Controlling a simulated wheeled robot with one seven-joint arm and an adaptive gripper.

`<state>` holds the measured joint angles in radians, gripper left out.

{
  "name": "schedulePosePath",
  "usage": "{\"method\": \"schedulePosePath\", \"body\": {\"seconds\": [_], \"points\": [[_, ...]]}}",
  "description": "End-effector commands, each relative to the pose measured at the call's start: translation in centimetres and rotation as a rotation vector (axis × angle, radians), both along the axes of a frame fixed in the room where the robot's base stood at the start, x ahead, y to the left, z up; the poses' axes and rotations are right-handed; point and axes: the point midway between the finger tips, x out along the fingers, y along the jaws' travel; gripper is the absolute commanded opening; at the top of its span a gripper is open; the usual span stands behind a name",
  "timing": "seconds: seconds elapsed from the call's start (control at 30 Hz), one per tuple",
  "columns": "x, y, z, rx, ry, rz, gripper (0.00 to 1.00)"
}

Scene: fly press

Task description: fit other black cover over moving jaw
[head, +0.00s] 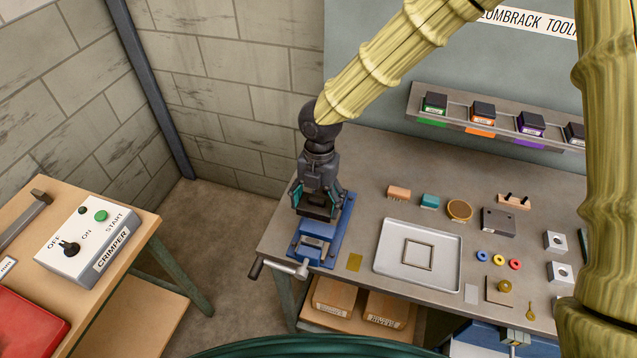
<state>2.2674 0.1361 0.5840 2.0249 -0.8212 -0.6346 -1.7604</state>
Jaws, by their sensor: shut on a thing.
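A blue vice (318,240) stands at the left end of the workbench, its grey handle (285,266) towards the front left. My gripper (316,207) is directly over the vice and points down. Its teal-padded fingers are shut on a dark piece, which looks like the black cover (317,213). The cover is right above or against the blue jaw block; I cannot tell whether it touches or sits over it. My gripper hides the rear of the vice and the other jaw.
A shelf (560,141) with dark-topped boxes is behind. A crimper box (85,240) stands on the left table.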

Motion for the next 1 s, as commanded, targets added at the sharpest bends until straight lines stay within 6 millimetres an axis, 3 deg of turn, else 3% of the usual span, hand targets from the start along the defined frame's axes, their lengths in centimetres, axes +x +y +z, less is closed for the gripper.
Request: {"method": "schedulePosePath", "body": {"seconds": [0.27, 0.6, 1.0], "points": [[-1.1, -0.6, -0.7, 0.0, -0.007, -0.008, 0.52], [0.7, -0.3, -4.1, 0.0, 0.008, -0.006, 0.52], [0.7, -0.3, -6.5, -0.001, 0.009, -0.005, 0.52]]}}
